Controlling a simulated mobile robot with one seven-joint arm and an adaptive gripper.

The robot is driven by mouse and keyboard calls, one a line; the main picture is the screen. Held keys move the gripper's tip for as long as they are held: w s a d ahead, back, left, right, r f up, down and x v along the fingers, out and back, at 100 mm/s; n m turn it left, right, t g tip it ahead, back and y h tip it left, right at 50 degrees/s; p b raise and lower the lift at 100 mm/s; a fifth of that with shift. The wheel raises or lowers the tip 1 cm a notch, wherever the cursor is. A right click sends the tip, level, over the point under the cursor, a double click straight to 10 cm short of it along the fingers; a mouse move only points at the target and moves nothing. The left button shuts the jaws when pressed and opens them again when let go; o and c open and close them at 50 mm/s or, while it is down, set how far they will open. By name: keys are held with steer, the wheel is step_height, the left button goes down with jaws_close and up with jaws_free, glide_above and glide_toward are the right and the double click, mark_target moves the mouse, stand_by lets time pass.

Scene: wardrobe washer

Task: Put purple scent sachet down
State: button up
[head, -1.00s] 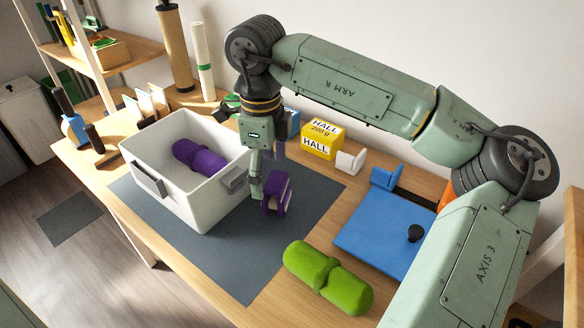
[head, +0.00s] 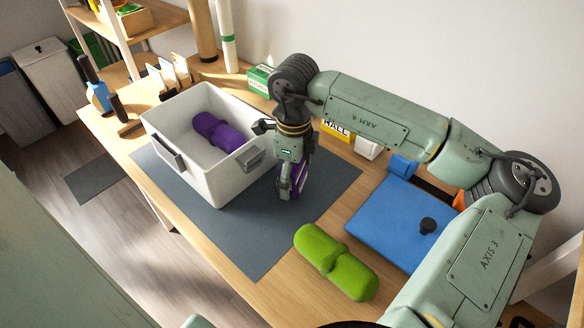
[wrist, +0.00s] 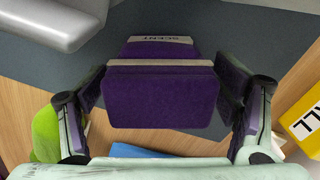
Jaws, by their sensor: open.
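The purple scent sachet (head: 301,174) is by my gripper (head: 287,191), over the grey mat (head: 250,235), just right of the white box. In the head view the gripper partly hides it. In the wrist view the sachet (wrist: 160,95) is a dark purple block with a pale band and a label reading SCENT upside down. It sits between the two fingers of my gripper (wrist: 162,118). The jaws are open, with a finger on either side of it. Its underside is hidden, so I cannot tell whether it rests on the mat.
The white box (head: 235,188) holds a purple roll (head: 222,132). A green roll (head: 335,262) lies in front at right, beside a blue board (head: 385,228) with a black knob. A yellow HALL box (head: 337,131) stands behind the arm. The mat's front part is clear.

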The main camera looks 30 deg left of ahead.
steer(key=shift+f, duration=0.5)
steer(key=c, duration=1.2)
steer(key=shift+r, duration=0.1)
steer(key=shift+c, duration=0.2)
